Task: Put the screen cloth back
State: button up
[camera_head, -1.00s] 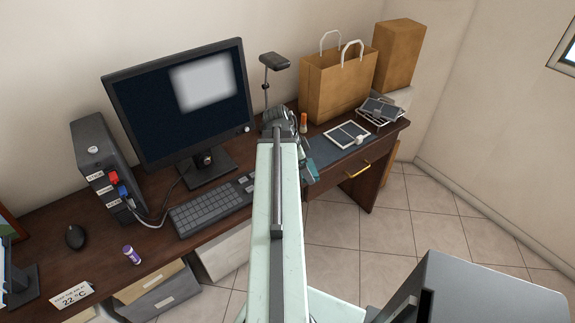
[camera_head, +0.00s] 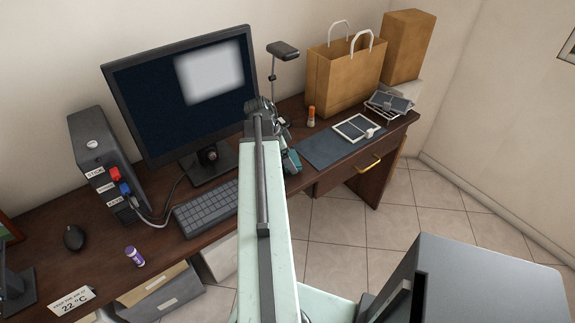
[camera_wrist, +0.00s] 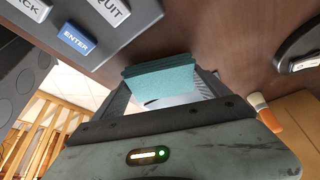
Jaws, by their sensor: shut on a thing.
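The screen cloth (camera_wrist: 162,82) is a teal folded pad held between the fingers of my gripper (camera_wrist: 165,90) in the wrist view. My gripper is shut on it. In the head view a bit of teal (camera_head: 291,162) shows beside my arm, above the desk between the keyboard and the blue-grey mat (camera_head: 318,152); my arm hides much of the gripper there. The monitor (camera_head: 150,105) stands behind and to the left, with a pale blurred patch on its dark screen. Whether the cloth touches anything cannot be told.
The keyboard (camera_head: 205,208) lies left of my arm; its large keys show close in the wrist view.

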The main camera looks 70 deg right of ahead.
jog(key=shift+s+f, duration=0.1)
jog(key=shift+f, duration=0.3)
jog(key=o, duration=1.3)
jog(key=shift+d, duration=0.1)
jog(key=shift+r+p, duration=0.45)
jog(key=shift+p, duration=0.1)
jog(key=p+v, duration=1)
jog(key=v, duration=0.1)
jog(key=shift+r, duration=0.2)
